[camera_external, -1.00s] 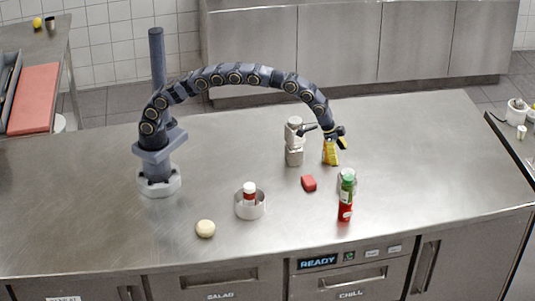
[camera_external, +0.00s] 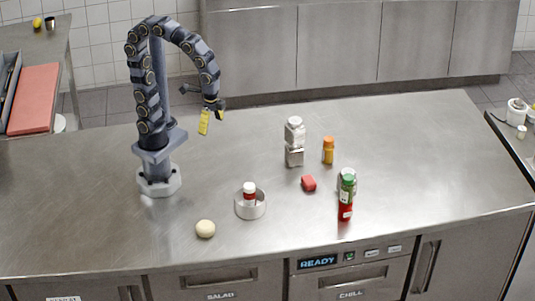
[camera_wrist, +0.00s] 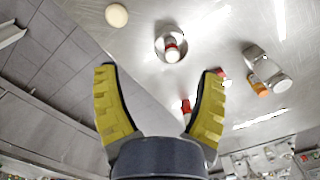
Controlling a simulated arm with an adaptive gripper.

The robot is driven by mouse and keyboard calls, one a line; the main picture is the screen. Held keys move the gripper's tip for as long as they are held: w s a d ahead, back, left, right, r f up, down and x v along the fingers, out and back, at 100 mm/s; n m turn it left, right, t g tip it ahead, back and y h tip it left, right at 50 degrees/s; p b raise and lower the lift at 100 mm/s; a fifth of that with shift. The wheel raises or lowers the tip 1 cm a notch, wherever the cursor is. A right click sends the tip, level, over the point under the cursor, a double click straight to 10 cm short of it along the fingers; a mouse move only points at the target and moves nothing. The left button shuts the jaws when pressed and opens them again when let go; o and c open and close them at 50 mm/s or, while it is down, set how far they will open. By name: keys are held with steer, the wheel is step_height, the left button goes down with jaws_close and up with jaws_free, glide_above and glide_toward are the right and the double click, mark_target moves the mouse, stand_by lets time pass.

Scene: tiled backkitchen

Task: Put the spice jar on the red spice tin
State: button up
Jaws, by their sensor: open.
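An orange jar with an orange lid (camera_external: 328,150) stands upright on the steel counter, right of centre; it seems to be a spice jar. A red and white container (camera_external: 345,213) stands near the front, with a green-topped piece (camera_external: 347,187) directly above it. I cannot tell whether these are a jar stacked on a red tin or one bottle. My gripper (camera_external: 208,122) is raised near my base, far left of these things. In the wrist view my gripper (camera_wrist: 161,72) has its yellow fingers wide apart with nothing between them.
A round holder (camera_external: 250,211) contains a white-capped red bottle (camera_external: 249,193). A pale ball (camera_external: 205,229) is nearby. The counter's right side is clear.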

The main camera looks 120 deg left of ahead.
steer(key=s+d+f+m+g, duration=0.1)
steer(key=s+d+f, duration=0.1)
steer(key=s, duration=1)
steer(key=shift+s+d, duration=0.2)
steer(key=shift+s, duration=0.15)
